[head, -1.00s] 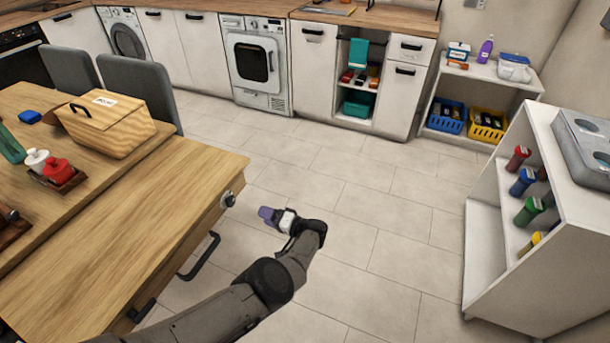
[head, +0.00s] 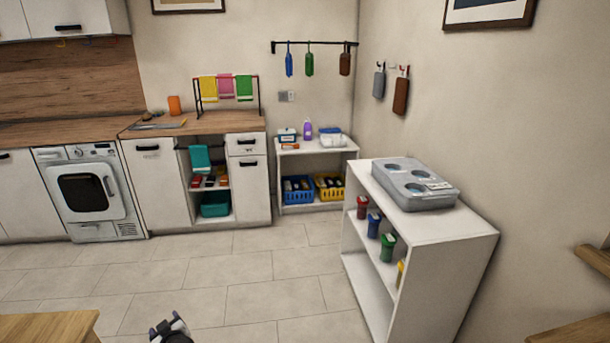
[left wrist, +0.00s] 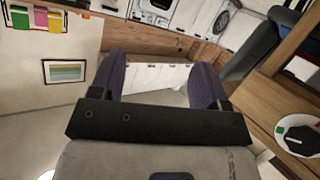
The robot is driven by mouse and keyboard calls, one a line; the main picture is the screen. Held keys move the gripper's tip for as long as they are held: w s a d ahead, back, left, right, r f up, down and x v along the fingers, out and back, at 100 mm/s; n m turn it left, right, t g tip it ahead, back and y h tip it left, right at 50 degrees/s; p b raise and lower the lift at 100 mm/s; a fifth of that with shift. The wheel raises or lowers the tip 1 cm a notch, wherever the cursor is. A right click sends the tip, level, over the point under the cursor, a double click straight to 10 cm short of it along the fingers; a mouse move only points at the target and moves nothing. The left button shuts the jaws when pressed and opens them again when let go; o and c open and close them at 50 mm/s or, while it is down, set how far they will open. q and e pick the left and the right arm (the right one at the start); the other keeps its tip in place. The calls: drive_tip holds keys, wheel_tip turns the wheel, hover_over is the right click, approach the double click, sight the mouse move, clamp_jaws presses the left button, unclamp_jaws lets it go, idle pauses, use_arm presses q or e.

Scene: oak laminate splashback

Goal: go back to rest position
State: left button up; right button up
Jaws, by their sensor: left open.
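My left gripper (left wrist: 157,85) shows in the left wrist view with its two purple fingers spread apart and nothing between them. In the head view only a small dark part of my left gripper (head: 172,328) shows at the bottom edge, over the tiled floor. My right gripper is in neither view.
A wooden table corner (head: 50,328) is at the lower left. A low white shelf (head: 330,165) stands by the back wall. Tiled floor (head: 250,270) between is clear.

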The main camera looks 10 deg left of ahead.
use_arm(q)
wheel_tip(320, 180, up, 18)
drive_tip(key=w+a+m+t+h, duration=0.2)
drive_tip(key=w+t+h, duration=0.1)
drive_tip(key=t+h, duration=0.3)
drive_tip(key=s+d+r+m+g+h+p, duration=0.35)
drive_tip(key=s+d+r, duration=0.25)
drive_tip(key=s+r, duration=0.4)
drive_tip(key=s+d+f+m+g+p, duration=0.3)
drive_tip(key=s+d+m+p, duration=0.3)
drive_tip(key=s+d, duration=1.45)
drive_tip(key=s+d+f+m+g+h+p, duration=0.1)
drive_tip(key=s+f+g+p, duration=0.3)
drive_tip(key=s, duration=0.7)
drive_tip(key=s+d+f+m+g, duration=0.1)
drive_tip(key=s+f+g, duration=0.1)
drive_tip(key=s+f, duration=0.6)
wheel_tip(320, 180, up, 40)
drive_tip(key=s+p, duration=0.1)
drive_tip(key=p, duration=3.6)
wheel_tip(320, 180, down, 63)
drive_tip(key=b, duration=6.2)
drive_tip(key=shift+s+r, duration=0.15)
drive_tip(key=shift+s, duration=0.1)
